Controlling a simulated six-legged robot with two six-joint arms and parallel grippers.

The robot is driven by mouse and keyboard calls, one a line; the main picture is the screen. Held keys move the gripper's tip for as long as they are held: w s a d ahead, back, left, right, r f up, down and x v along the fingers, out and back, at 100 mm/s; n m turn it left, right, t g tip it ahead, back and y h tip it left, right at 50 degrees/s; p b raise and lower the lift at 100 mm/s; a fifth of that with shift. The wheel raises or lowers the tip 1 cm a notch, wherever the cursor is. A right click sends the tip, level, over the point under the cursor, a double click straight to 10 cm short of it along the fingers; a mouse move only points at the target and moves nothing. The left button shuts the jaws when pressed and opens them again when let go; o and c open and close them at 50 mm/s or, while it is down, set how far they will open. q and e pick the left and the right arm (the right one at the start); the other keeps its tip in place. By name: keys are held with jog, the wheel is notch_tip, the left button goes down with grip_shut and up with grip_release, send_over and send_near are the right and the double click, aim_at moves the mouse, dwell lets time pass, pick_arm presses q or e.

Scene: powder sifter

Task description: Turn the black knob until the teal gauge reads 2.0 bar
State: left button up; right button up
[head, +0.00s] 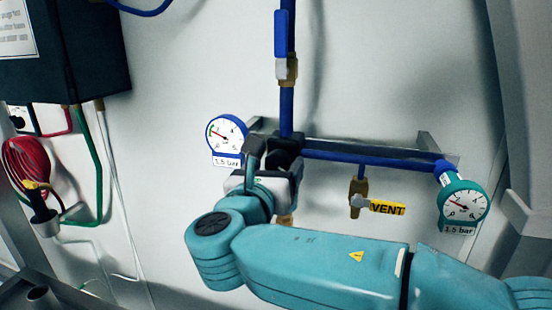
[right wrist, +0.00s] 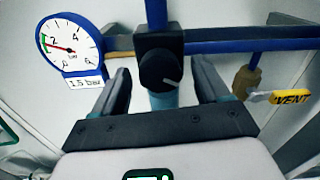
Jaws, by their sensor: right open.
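The black knob (right wrist: 159,70) is on the blue pipe in the right wrist view, with a pale mark pointing right and slightly down. My right gripper (right wrist: 164,80) is open, with one finger on each side of the knob and gaps visible between. In the head view my right gripper (head: 271,160) is in front of the regulator and largely hides the knob. The teal gauge (head: 463,204) hangs at the right end of the pipe. Its needle points to the upper left, too small to read exactly; its tag says 1.5 bar. My left gripper is not in view.
A blue-rimmed gauge (head: 227,134), also tagged 1.5 bar, is left of the knob. A vent valve (head: 357,199) with a yellow VENT tag (head: 387,209) hangs below the pipe. A dark box (head: 62,50), hoses and a red item (head: 28,158) are at left.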

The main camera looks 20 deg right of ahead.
jog(key=shift+w, duration=0.25)
jog(key=shift+r, duration=0.1)
jog(key=shift+s+d, duration=0.1)
jog(key=shift+d, duration=0.1)
jog(key=shift+c, duration=0.9)
jog(key=c, duration=0.8)
jog(key=shift+c, duration=0.2)
